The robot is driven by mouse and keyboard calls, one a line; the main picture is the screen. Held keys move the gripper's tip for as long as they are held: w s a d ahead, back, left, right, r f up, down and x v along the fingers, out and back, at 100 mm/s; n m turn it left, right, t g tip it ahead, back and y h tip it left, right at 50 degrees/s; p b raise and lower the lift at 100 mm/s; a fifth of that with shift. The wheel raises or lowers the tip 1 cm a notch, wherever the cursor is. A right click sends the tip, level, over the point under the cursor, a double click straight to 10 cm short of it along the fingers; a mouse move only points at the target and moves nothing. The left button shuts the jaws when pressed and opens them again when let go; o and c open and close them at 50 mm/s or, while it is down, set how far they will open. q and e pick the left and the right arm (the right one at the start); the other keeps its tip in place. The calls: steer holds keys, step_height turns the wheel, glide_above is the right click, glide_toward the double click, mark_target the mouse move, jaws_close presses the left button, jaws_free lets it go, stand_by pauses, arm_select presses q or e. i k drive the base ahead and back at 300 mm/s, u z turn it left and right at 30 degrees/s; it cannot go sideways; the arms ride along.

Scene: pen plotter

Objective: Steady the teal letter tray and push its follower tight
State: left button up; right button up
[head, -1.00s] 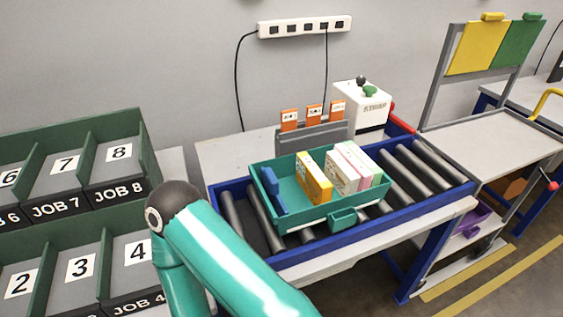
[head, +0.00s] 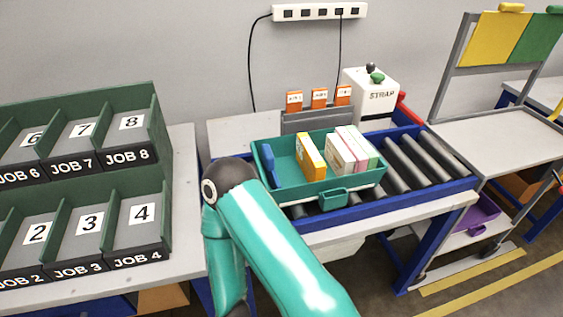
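The teal letter tray (head: 300,196) sits on the blue-framed roller conveyor in the head view. Its blue follower (head: 269,166) stands upright near the left end inside. A yellow box (head: 310,158) and several pale pink, white and green boxes (head: 345,150) stand upright toward the right. A gap lies between the follower and the yellow box. One of my teal arms crosses the lower middle, its dark joint in front of the tray's left front corner. Neither gripper shows.
Black rollers (head: 408,165) lie free right of the tray. A white STRAP machine (head: 370,97) and orange tags (head: 319,98) stand behind the conveyor. Green job racks (head: 85,215) fill the left. A bare grey-topped cart (head: 495,140) stands at right.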

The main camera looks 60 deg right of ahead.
mark_target(269, 157)
steer(key=z, duration=0.1)
steer(key=k, duration=1.3)
steer(key=z, duration=1.35)
steer(key=i, duration=1)
steer(key=u, duration=0.05)
